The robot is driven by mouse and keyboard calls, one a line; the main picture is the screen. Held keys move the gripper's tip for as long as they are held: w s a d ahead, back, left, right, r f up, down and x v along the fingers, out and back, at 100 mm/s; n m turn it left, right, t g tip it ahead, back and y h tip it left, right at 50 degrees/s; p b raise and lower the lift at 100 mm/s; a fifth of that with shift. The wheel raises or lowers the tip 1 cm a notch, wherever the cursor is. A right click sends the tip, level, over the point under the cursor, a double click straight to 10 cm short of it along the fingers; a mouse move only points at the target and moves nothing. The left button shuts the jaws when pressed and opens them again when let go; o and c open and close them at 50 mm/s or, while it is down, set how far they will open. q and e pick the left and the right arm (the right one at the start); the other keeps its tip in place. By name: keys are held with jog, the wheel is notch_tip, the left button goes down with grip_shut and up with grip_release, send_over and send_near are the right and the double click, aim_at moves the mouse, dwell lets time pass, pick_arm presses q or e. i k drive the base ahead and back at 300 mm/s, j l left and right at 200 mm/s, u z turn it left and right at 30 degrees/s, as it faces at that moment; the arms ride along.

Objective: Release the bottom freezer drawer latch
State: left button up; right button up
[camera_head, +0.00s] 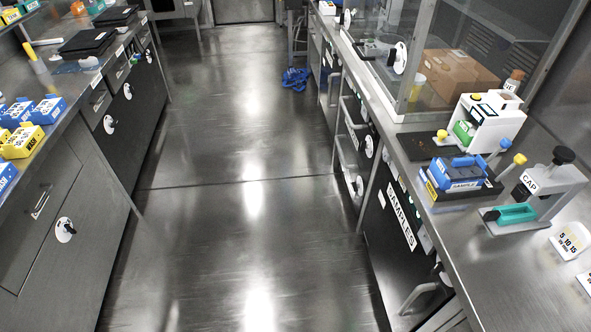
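Neither of my grippers is in view. I cannot tell for sure which unit is the freezer.
Blue items (295,78) lie on the floor farther back. The left cabinets carry a white round latch (65,229). The right benchtop holds a blue SAMPLE rack (458,172), a CAP device (545,190) and a glass-fronted enclosure.

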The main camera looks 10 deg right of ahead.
aim_at(356, 187)
jog(key=i+j+u, duration=0.25)
jog(key=i, duration=0.55)
jog(key=i+j+u, duration=0.15)
jog(key=i+u, duration=0.15)
jog(key=i, duration=0.55)
jog(key=i+z, duration=0.4)
jog(key=i+j+z, duration=0.15)
jog(key=z, duration=0.2)
jog(key=i+j+z, duration=0.2)
jog(key=z, duration=0.2)
jog(key=i+j+z, duration=0.35)
jog(key=k+l, duration=0.05)
